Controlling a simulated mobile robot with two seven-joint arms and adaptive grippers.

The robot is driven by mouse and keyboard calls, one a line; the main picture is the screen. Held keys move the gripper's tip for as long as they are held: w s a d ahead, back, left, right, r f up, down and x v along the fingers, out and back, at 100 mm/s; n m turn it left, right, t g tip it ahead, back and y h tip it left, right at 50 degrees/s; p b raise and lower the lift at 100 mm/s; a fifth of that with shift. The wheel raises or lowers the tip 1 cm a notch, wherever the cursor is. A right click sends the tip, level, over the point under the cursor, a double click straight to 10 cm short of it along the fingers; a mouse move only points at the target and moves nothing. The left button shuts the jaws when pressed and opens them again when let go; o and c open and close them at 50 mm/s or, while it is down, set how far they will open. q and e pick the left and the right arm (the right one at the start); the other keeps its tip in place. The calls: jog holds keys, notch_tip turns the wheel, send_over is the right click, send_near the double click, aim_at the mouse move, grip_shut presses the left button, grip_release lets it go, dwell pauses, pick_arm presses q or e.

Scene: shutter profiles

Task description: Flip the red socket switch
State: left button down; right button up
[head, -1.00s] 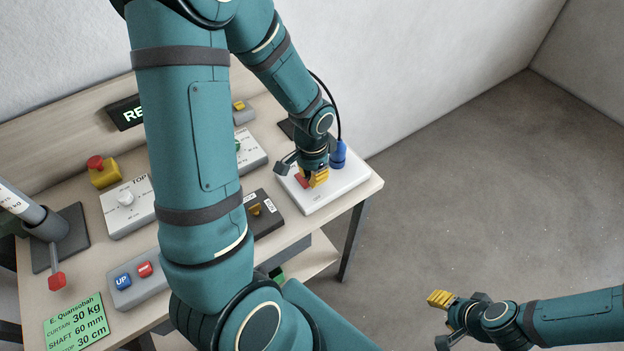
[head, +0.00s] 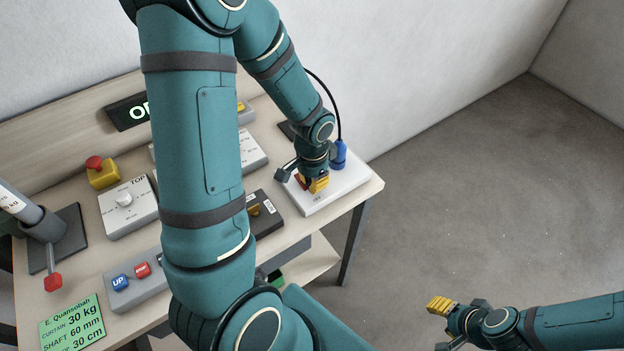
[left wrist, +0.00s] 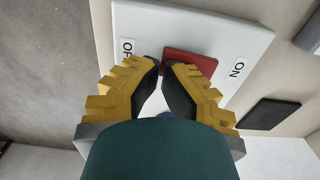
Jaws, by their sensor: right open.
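The red socket switch (left wrist: 192,63) is a red rocker on a white plate (left wrist: 240,45) with ON and OFF labels. In the head view the white plate (head: 335,190) lies at the right end of the bench, and my gripper mostly hides the rocker. My left gripper (left wrist: 164,66) is over the plate, fingers pointing at it. Its fingertips are close together at the OFF-side edge of the rocker; a narrow gap shows between them. Contact is not clear. My right gripper (head: 441,323) is open and empty, off to the lower right above the floor.
A blue plug (head: 339,155) with a black cable stands at the plate's back edge. A dark switch box (head: 264,213) is to the left. A red-topped yellow button (head: 101,171), a TOP dial box (head: 129,206) and a lever (head: 53,282) are further left. The floor at right is clear.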

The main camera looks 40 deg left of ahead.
pick_arm(q)
jog(key=shift+s+f, duration=0.1)
jog(key=shift+s, duration=0.1)
jog(key=shift+w+r+p, duration=0.15)
jog(key=shift+r+p, duration=0.2)
jog(key=shift+p, duration=0.1)
jog(key=shift+r, duration=0.35)
jog(key=r+p, duration=0.2)
jog(key=r, duration=0.1)
jog(key=r+p, duration=0.2)
jog(key=shift+d+r, duration=0.1)
jog(key=shift+d, duration=0.3)
notch_tip(320, 180, up, 8)
jog(key=d, duration=0.1)
jog(key=shift+s+d+r+p, duration=0.25)
jog(key=shift+p, duration=0.15)
